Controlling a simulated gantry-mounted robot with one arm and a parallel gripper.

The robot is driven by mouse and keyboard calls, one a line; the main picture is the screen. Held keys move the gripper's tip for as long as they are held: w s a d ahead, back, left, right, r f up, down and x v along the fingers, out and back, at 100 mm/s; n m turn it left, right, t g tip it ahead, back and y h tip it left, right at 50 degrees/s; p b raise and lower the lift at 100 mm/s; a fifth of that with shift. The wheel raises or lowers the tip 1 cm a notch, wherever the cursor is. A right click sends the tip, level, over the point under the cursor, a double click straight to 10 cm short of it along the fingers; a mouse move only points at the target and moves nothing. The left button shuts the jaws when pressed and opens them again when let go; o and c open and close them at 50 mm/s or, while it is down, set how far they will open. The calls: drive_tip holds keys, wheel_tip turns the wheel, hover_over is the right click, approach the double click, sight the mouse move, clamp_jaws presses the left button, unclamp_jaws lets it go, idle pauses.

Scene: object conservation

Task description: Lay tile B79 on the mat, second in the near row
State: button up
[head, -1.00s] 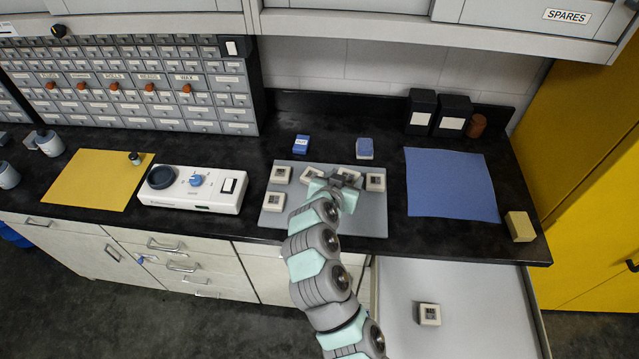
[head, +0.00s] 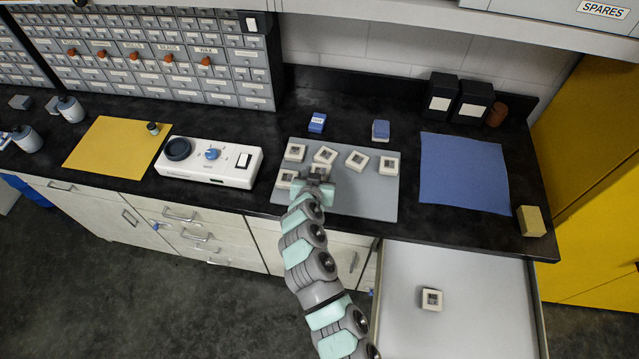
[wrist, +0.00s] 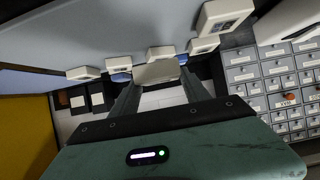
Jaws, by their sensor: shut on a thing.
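The grey mat (head: 360,201) lies on the dark bench. Four pale square tiles stand in its far row: first (head: 294,152), second (head: 325,155), third (head: 357,160) and fourth (head: 390,165); the middle two are turned askew. One tile (head: 287,178) is at the left of the near row. My gripper (head: 317,176) is over the near row just right of it, shut on a pale tile (wrist: 157,72) that shows between the fingers in the wrist view. I cannot read its label or tell whether it touches the mat.
Another tile (head: 431,299) lies in the open drawer (head: 470,320) at the front right. Two small blue-topped blocks (head: 317,122) (head: 381,130) stand behind the mat. A blue cloth (head: 464,175) is to its right, a white device (head: 210,162) to its left. The mat's near right is clear.

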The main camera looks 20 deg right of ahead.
drive_tip(key=shift+w+f, duration=0.1)
drive_tip(key=shift+f, duration=2.75)
drive_tip(key=shift+f, duration=0.1)
drive_tip(key=shift+f+b, duration=0.15)
drive_tip(key=shift+b, duration=0.15)
drive_tip(key=o, duration=1.5)
drive_tip(key=shift+r+p, duration=0.35)
drive_tip(key=b+v, duration=0.1)
drive_tip(key=v, duration=1.1)
drive_tip(key=shift+f, duration=0.2)
